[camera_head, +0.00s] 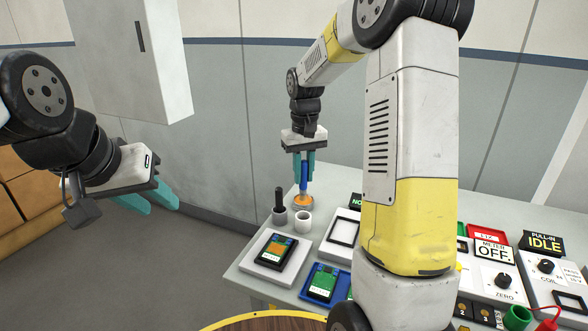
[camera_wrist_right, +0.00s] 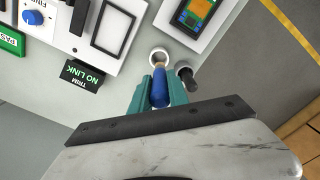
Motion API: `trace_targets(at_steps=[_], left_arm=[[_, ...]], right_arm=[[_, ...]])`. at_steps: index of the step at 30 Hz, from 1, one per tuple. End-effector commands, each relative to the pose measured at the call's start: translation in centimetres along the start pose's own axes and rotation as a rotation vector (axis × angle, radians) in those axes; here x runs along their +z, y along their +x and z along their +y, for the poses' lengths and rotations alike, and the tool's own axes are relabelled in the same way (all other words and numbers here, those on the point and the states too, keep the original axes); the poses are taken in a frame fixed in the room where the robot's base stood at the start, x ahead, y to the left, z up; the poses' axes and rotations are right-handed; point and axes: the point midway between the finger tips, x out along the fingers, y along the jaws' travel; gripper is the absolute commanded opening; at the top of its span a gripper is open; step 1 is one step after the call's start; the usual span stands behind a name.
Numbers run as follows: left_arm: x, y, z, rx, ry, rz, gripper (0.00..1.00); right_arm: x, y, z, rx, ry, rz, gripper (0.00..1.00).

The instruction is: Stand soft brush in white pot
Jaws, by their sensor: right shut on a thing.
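My right gripper (camera_head: 304,176) is shut on the soft brush, whose blue handle (camera_head: 304,174) points down between the teal fingers. In the right wrist view the blue handle (camera_wrist_right: 160,92) shows between the fingers, with a tan end past it. The white pot (camera_head: 303,222) stands upright on the bench, nearer the front than the brush, and looks empty. In the right wrist view the pot's rim (camera_wrist_right: 159,51) lies just past the brush's tan end. My left gripper (camera_head: 158,201) is open and empty, off to the left of the bench.
A grey pot (camera_head: 279,217) with a black-handled tool stands left of the white pot. A device on a pale tray (camera_head: 255,259), a blue tray (camera_head: 317,296) and meter panels (camera_head: 494,275) occupy the bench.

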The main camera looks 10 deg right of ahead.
Motion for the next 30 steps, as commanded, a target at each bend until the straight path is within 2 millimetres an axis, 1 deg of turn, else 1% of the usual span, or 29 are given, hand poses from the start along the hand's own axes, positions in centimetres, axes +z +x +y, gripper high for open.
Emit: trace_targets(at_steps=[8, 30], left_arm=[[0.0, 0.0, 0.0, 0.0, 0.0, 0.001, 0.36], [0.0, 0.0, 0.0, 0.0, 0.0, 0.0, 0.36]], right_arm=[[0.0, 1.4, 0.0, 0.0, -0.004, -0.002, 0.0], [0.0, 7.2, 0.0, 0.0, -0.002, -0.002, 0.0]])
